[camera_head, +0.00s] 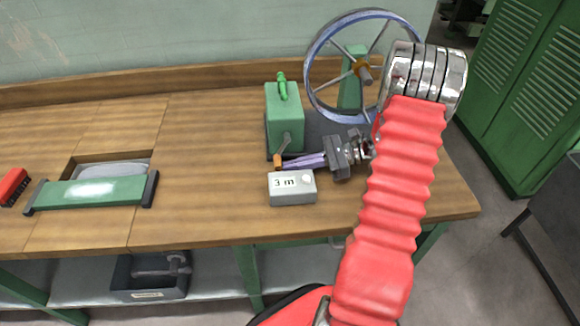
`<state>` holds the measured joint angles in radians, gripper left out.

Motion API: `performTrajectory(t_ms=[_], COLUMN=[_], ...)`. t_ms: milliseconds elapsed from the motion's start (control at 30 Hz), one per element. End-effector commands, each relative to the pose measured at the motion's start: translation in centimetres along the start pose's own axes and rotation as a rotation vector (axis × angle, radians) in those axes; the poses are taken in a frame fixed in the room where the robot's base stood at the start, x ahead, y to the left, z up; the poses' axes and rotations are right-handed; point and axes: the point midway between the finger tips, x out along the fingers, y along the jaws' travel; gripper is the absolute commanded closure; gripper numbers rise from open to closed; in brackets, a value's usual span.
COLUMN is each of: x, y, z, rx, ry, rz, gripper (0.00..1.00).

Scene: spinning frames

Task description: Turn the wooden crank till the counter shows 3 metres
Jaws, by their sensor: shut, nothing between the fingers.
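The counter (292,188) is a small grey box at the front of the bench, and its white display reads "3 m". The green machine box (285,110) stands behind it. A dark crank arm (286,143) hangs from the box's front, with the orange-brown wooden crank handle (278,160) at its lower end. My gripper (289,163) reaches in from the right. Its lavender fingers are shut and empty, with their tips right beside the handle. I cannot tell whether they touch it.
A large blue spoked wheel (317,97) stands behind my arm at the back right. A green-framed tray (95,190) and a red brush (13,187) are at the left. The bench between tray and counter is clear. Green lockers (530,100) stand at the far right.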

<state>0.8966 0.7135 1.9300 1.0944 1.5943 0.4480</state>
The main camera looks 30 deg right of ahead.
Motion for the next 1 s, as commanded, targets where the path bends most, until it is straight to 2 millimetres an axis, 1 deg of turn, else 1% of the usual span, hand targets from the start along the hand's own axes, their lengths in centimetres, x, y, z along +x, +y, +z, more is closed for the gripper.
performTrajectory(t_ms=[133, 267, 800, 900, 1000], x=[-0.8, -2.4, -11.5, -12.6, -13.3], y=[-0.1, -0.1, -0.2, -0.3, -0.3], z=[0.0, -0.1, -0.1, -0.1, -0.1], rx=[-0.001, -0.001, 0.000, 0.000, 0.000], ry=[0.000, 0.000, 0.000, 0.000, 0.000], rz=[-0.003, -0.003, -0.002, 0.000, 0.000], gripper=[1.00, 1.00, 1.00, 1.00, 1.00])
